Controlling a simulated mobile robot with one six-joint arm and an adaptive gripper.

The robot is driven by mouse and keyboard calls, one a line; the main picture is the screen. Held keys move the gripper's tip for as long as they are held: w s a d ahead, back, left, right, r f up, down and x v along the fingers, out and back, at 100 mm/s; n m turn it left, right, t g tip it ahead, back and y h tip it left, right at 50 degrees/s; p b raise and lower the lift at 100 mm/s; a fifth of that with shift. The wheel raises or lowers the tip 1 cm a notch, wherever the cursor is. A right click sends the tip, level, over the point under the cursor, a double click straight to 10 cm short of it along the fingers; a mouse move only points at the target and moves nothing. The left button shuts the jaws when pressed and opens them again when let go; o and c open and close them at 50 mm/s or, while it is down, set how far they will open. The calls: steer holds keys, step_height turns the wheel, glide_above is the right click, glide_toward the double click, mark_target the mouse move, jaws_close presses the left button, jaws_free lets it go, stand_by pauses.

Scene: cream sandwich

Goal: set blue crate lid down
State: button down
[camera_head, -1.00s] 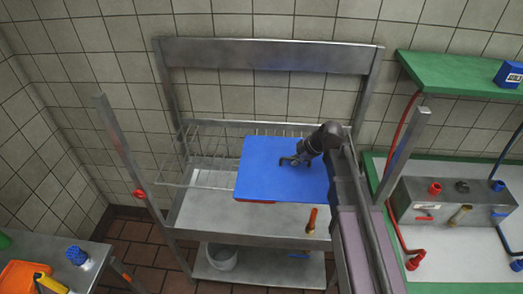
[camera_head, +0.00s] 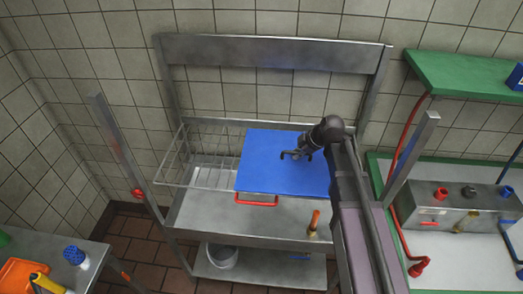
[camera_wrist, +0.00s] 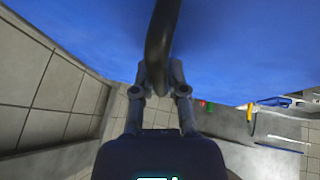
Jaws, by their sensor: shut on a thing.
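The blue crate lid (camera_head: 268,172) is a flat blue panel over the metal shelf of the rack in the head view. My gripper (camera_head: 297,154) is at the lid's upper right part, shut on a dark handle on it. In the wrist view the lid (camera_wrist: 80,35) fills the top of the picture, and my gripper (camera_wrist: 158,85) is closed around the dark curved handle (camera_wrist: 162,30). A red handle (camera_head: 257,201) shows just below the lid's front edge. What is directly beneath the lid is hidden, and I cannot tell whether the lid touches anything.
A wire basket (camera_head: 195,172) stands left of the lid. An orange-handled tool (camera_head: 313,222) is on the shelf (camera_head: 210,215) at front right. A white bucket (camera_head: 221,256) is on the lower shelf. The rack's posts stand at both sides. The shelf's front left is bare.

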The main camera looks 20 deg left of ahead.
mark_target(264, 145)
steer(key=w+a, duration=0.1)
steer(key=a, duration=0.3)
steer(key=w+a, duration=0.1)
steer(key=a, duration=0.3)
steer(key=w+a+f+b, duration=0.1)
steer(key=a, duration=0.4)
steer(key=shift+w+f, duration=0.1)
steer(key=shift+w, duration=0.1)
steer(key=shift+w+a, duration=0.2)
steer(key=shift+a, duration=0.4)
step_height(264, 145, down, 4)
steer(key=b, duration=0.4)
steer(key=c, duration=0.7)
jaws_free()
steer(key=shift+r, duration=0.3)
